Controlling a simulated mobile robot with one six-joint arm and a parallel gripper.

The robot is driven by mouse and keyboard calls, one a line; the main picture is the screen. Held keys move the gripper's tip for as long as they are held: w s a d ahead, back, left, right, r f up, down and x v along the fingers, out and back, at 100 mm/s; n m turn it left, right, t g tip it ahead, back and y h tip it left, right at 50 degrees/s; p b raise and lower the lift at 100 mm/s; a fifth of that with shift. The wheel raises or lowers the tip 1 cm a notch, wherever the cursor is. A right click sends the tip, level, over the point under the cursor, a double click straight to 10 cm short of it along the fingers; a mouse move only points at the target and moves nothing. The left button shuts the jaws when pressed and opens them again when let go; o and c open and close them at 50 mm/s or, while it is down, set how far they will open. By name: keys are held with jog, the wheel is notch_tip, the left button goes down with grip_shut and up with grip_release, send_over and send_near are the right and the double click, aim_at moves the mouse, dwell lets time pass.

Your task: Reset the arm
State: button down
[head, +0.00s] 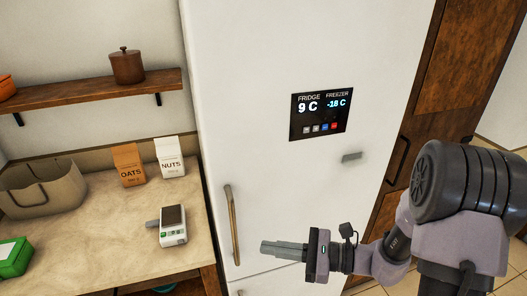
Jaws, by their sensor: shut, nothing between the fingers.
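My gripper (268,246) is at the lower middle of the head view, its fingers closed together and pointing left. It holds nothing. My arm reaches in from the right side with its links bent. The gripper appears in front of the lower part of a white fridge (260,120), just right of its long brass handle (232,225). I cannot tell from this one view how far the fingers are from the fridge door.
A dark display panel (320,116) on the fridge reads 9 C and -18 C. Left, a counter (110,225) bears an oats bag (129,165), a nuts bag (170,157), a card-reader-like device (173,226), a basket (45,190) and a green box (14,257). A shelf (95,90) hangs above.

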jog(key=s+a+r+n+g+h+b, duration=0.15)
jog(key=s+n+g+h+b, duration=0.3)
jog(key=s+n+h, duration=0.6)
jog(key=s+d+r+n+t+h+b, duration=0.1)
jog(key=s+d+n+t+h, duration=0.3)
jog(key=d, duration=0.4)
jog(key=shift+s+r+n+t, duration=0.55)
jog(key=shift+s+r+t, duration=0.25)
jog(key=shift+s+t, duration=0.15)
